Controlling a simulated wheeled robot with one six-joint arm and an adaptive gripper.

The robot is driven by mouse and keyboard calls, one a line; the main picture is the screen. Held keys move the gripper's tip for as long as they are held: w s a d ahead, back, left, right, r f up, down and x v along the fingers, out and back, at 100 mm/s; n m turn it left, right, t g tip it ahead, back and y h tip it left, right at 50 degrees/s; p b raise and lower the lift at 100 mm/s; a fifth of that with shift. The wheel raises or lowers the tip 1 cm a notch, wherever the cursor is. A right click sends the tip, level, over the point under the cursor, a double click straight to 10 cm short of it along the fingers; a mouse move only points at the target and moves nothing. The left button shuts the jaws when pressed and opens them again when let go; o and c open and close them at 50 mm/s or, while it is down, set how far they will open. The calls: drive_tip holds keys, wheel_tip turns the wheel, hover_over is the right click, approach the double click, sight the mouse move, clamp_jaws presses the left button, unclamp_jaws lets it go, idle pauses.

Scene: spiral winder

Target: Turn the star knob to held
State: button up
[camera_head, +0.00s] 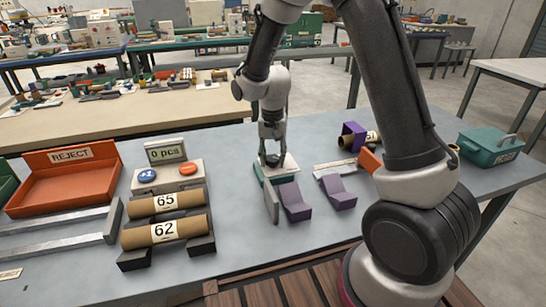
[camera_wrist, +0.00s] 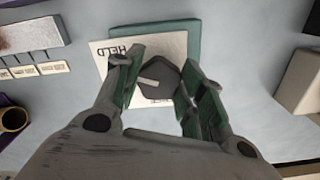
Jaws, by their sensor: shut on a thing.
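The dark star knob (camera_wrist: 159,76) sits on a pale plate (camera_wrist: 178,42) with the word HELD, on a green base (camera_wrist: 208,32). A light pointer mark shows on the knob in the wrist view. In the head view the knob (camera_head: 273,160) is partly hidden under my gripper (camera_head: 272,150). My gripper points down with its two fingers on either side of the knob; it also shows in the wrist view (camera_wrist: 160,82). It is shut on the knob. The rest of the plate's lettering is hidden by my fingers.
Purple angled rests (camera_head: 293,202) and a grey upright plate (camera_head: 271,201) stand just in front of the knob base. A counter box (camera_head: 165,150) and tubes marked 65 (camera_head: 167,203) and 62 (camera_head: 165,230) are left. An orange REJECT tray (camera_head: 62,181) is farther left. A green lidded box (camera_head: 490,146) stands right.

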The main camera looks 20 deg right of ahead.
sight(272, 159)
drive_tip(key=shift+w+m, duration=0.1)
drive_tip(key=shift+m, duration=0.6)
drive_tip(key=o, duration=1)
drive_tip(key=shift+r, duration=0.1)
wheel_tip(272, 159, up, 12)
